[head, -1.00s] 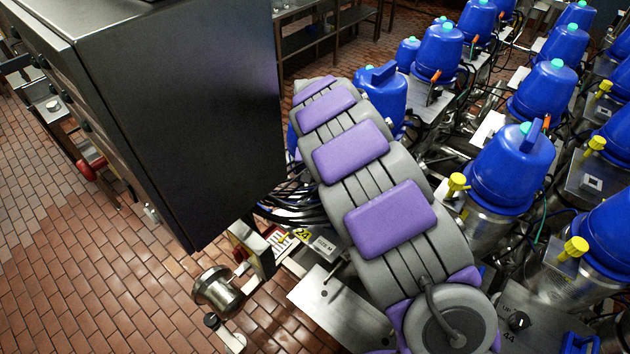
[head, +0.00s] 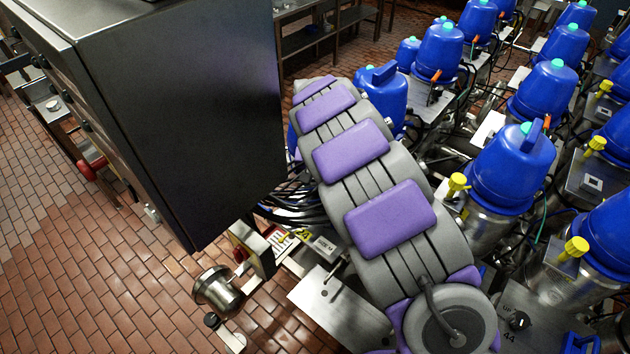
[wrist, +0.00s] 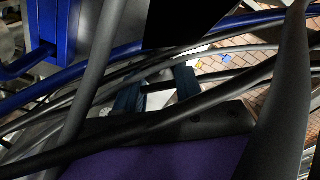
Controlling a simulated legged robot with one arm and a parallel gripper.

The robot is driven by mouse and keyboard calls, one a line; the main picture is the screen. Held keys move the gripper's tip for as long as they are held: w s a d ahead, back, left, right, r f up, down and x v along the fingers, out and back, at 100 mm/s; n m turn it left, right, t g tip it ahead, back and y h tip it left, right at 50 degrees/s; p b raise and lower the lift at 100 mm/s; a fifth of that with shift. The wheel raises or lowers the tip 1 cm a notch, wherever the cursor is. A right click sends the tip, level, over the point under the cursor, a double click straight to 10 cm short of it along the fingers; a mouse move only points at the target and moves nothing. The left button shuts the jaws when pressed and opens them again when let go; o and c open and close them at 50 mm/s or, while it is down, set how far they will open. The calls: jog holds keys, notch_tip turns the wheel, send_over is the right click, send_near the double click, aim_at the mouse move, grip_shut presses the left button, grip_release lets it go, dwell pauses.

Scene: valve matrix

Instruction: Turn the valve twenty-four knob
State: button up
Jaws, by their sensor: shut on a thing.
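In the head view a small yellow tag (head: 304,236), which seems to read 24, sits low beside my arm. The knob itself cannot be made out there, and my arm covers the area right of the tag. My gripper is hidden behind the arm in the head view. In the wrist view my gripper (wrist: 158,90) shows two dark teal fingers above its purple and black body, with dark cables crossing in front. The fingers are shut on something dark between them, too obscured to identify.
Thick cables (wrist: 85,75) cross the wrist view, with a blue housing (wrist: 55,30) at upper left. In the head view a large dark cabinet (head: 190,110) stands left of my arm, and blue-capped valves (head: 508,170) crowd the right. Brick floor (head: 100,260) is open at lower left.

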aim_at(313, 185)
jog(key=m+p, duration=0.1)
jog(key=m, duration=0.3)
jog(key=shift+w+a+r+m, duration=0.1)
jog(key=shift+m, duration=0.3)
jog(key=shift+m+p, duration=0.35)
jog(key=shift+m, duration=1.95)
jog(key=o, duration=1)
jog(key=shift+a, duration=0.1)
jog(key=shift+o, duration=0.2)
notch_tip(313, 185, up, 17)
jog(key=shift+b, duration=0.3)
